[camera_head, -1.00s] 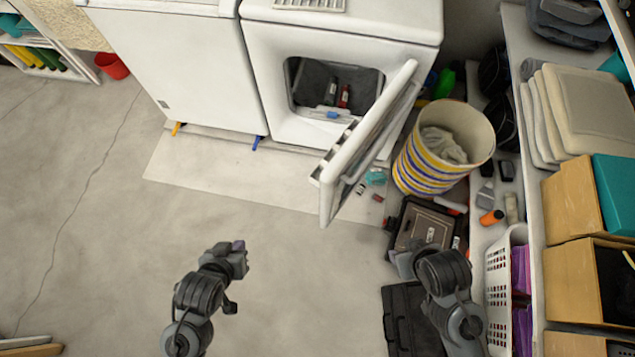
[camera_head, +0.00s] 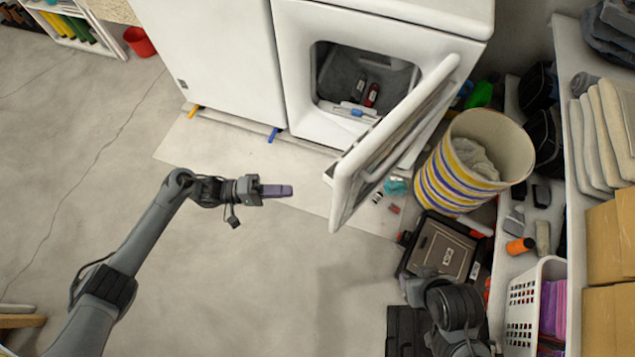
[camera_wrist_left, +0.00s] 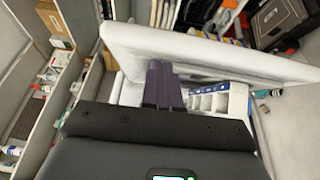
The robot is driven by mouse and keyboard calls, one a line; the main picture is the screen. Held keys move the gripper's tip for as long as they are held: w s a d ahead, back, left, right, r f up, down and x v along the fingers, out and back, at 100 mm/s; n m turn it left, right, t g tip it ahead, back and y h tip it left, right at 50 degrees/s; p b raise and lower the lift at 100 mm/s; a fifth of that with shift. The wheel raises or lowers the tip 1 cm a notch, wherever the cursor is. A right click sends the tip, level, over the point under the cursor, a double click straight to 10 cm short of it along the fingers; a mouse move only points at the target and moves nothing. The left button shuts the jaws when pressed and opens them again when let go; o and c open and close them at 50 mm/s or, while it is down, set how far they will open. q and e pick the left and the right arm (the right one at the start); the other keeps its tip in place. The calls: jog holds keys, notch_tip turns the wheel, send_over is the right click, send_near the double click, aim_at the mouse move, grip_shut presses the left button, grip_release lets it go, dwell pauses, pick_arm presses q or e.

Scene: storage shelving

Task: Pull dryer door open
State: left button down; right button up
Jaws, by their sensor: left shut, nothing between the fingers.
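The white dryer (camera_head: 310,100) stands at the top of the head view with its round-cornered opening (camera_head: 365,80) uncovered. Its door (camera_head: 395,135) is swung well out to the right, its free edge toward me. My left gripper (camera_head: 288,190) is shut and empty, pointing right at the door's free end with a gap between them in the head view. In the left wrist view the shut fingers (camera_wrist_left: 162,85) overlap the white door (camera_wrist_left: 210,52); contact cannot be told. My right arm is at the lower right; its fingertips do not show clearly.
A striped bin (camera_head: 465,165) stands right of the door. A black case (camera_head: 440,250) and small items lie on the floor below it. A shelf with a white basket (camera_head: 535,305) lines the right side. The floor left of the door is clear.

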pick_arm(q)
jog(key=w+a+r+b, duration=0.1)
jog(key=w+a+r, duration=0.1)
jog(key=w+a, duration=0.2)
jog(key=s+d+p, duration=0.1)
jog(key=d+p, duration=0.1)
jog(key=d, duration=1.1)
jog(key=shift+r+p, duration=0.35)
pick_arm(e)
jog(key=shift+d+r, duration=0.1)
jog(key=shift+r, duration=0.4)
